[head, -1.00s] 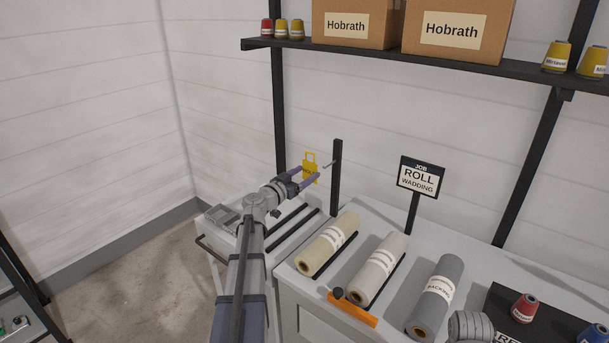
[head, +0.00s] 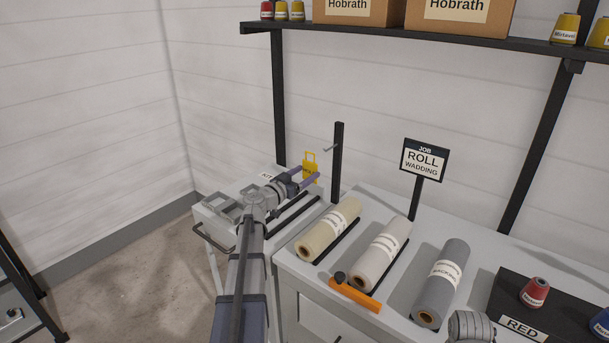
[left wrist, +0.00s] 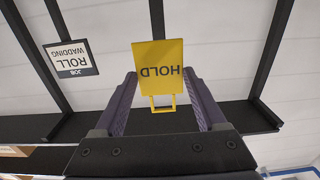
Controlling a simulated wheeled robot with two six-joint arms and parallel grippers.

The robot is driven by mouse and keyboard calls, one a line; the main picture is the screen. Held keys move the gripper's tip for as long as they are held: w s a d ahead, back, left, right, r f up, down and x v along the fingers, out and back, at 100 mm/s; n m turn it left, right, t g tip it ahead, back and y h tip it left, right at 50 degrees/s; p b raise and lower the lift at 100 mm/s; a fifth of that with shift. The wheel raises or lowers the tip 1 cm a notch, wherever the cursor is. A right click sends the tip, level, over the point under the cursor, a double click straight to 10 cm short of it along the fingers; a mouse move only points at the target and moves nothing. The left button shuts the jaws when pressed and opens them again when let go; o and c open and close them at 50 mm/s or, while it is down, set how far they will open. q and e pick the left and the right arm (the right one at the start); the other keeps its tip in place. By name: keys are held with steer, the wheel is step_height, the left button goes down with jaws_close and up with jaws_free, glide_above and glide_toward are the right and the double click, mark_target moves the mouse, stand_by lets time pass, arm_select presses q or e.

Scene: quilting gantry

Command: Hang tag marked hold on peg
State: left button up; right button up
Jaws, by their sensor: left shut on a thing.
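The yellow tag (head: 311,166) is upright with its open loop handle at the top. In the left wrist view the tag (left wrist: 158,60) reads HOLD upside down, with its loop toward the bottom of the picture. My left gripper (head: 308,177) is shut on the tag, a finger at each side edge. A thin peg (head: 330,148) sticks out from a black post (head: 338,165) just right of the tag. In the head view the tag's loop appears slightly below and left of the peg tip, apart from it. My right gripper's fingers are not in view.
The post stands beside a cream roll (head: 328,230), a white roll (head: 380,255) and a grey roll (head: 441,284) on the pale bench. A sign reading ROLL WADDING (head: 424,160) stands behind them. A black shelf (head: 400,40) with boxes is above.

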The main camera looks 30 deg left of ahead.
arm_select(q)
steer(key=shift+s, duration=0.1)
steer(key=shift+w+d+f, duration=0.15)
steer(key=shift+w, duration=1.35)
steer(key=shift+w+d+f, duration=0.1)
steer(key=shift+w, duration=1.35)
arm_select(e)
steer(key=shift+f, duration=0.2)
arm_select(q)
steer(key=shift+s, duration=0.15)
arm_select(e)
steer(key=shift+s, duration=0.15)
